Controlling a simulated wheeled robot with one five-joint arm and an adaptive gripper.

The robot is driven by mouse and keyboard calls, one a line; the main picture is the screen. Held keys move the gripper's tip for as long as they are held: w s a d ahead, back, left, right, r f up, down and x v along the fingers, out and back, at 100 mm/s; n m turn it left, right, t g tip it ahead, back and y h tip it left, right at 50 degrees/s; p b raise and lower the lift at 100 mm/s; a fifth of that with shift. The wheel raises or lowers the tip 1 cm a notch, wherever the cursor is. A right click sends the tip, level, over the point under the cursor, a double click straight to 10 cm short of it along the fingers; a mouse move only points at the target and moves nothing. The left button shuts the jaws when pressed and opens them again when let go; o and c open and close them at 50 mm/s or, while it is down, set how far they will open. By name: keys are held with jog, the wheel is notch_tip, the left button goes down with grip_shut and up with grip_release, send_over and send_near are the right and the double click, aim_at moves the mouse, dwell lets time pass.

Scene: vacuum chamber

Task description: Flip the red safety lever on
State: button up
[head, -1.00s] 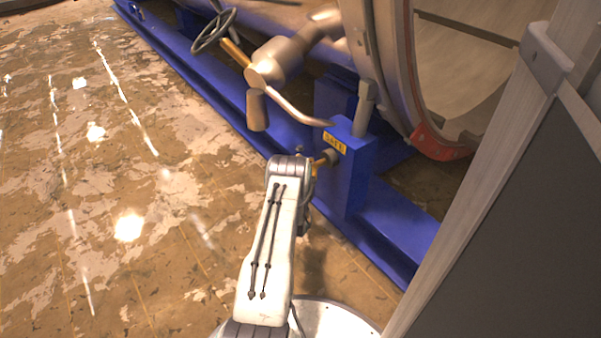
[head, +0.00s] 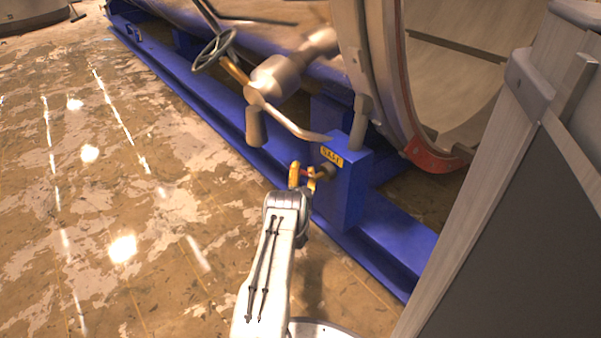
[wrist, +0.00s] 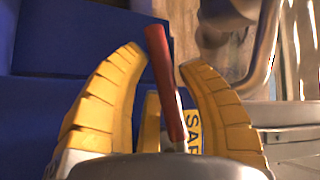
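The red safety lever (wrist: 165,80) shows in the wrist view as a slim red handle on a metal shaft. It stands between the two yellow fingers of my gripper (wrist: 163,60). The fingers are spread, with gaps on both sides of the lever, though the right gap is narrow near the tip. The lever is hard to tell apart from the fingers there. The label also shows partly in the wrist view (wrist: 193,132), behind the fingers.
A handwheel (head: 214,50) and long blue frame rail (head: 190,85) lie further left. A grey panel (head: 510,240) stands close on the right. The floor (head: 130,200) at left is clear.

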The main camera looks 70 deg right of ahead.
jog(key=o, duration=0.3)
jog(key=shift+a+f, duration=0.1)
jog(key=shift+a, duration=0.05)
jog(key=v, duration=1.1)
jog(key=shift+a+f, duration=0.1)
jog(key=shift+a, duration=0.25)
